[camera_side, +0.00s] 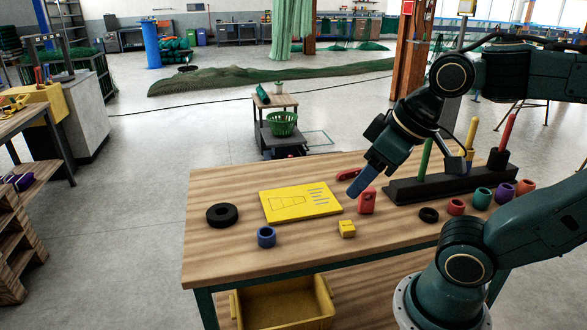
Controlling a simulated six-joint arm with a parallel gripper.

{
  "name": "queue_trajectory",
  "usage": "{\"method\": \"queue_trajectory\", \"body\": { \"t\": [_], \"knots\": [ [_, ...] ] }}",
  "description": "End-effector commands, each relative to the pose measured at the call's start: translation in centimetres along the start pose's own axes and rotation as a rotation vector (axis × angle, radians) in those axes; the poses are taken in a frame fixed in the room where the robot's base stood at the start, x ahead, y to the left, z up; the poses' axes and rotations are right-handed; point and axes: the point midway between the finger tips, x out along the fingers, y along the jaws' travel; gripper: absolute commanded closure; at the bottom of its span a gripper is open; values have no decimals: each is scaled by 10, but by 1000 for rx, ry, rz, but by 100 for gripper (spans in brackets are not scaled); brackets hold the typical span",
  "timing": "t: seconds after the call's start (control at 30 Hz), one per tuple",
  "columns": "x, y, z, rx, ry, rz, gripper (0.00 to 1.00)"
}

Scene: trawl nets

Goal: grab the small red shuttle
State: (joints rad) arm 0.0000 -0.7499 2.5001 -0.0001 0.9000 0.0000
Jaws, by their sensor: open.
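A small flat red piece (348,174), which looks like the red shuttle, lies on the wooden table behind the tip of my gripper; part of it may be hidden. My gripper (364,178) points down and left, its blue end piece low over the table beside the red piece. It is open and I see nothing clearly held. A red upright block (367,201) with a hole stands just in front of the blue end piece. I cannot tell if they touch.
A yellow board (300,202), black ring (222,215), blue ring (266,237) and yellow block (347,229) lie on the wooden table (210,262). A dark rack (430,186) with coloured sticks and several rings fill the right. A yellow bin (285,305) sits below.

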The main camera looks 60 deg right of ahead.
Motion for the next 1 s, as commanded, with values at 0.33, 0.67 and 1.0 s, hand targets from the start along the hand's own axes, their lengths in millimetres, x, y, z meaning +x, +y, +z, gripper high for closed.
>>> {"method": "queue_trajectory", "body": {
  "t": [0.33,0.67,1.0],
  "knots": [
    [-2,6,-17,-26,-11,16,53],
    [0,39,-81,-136,-63,68,53],
    [20,96,-148,-270,-135,109,53]
  ]
}}
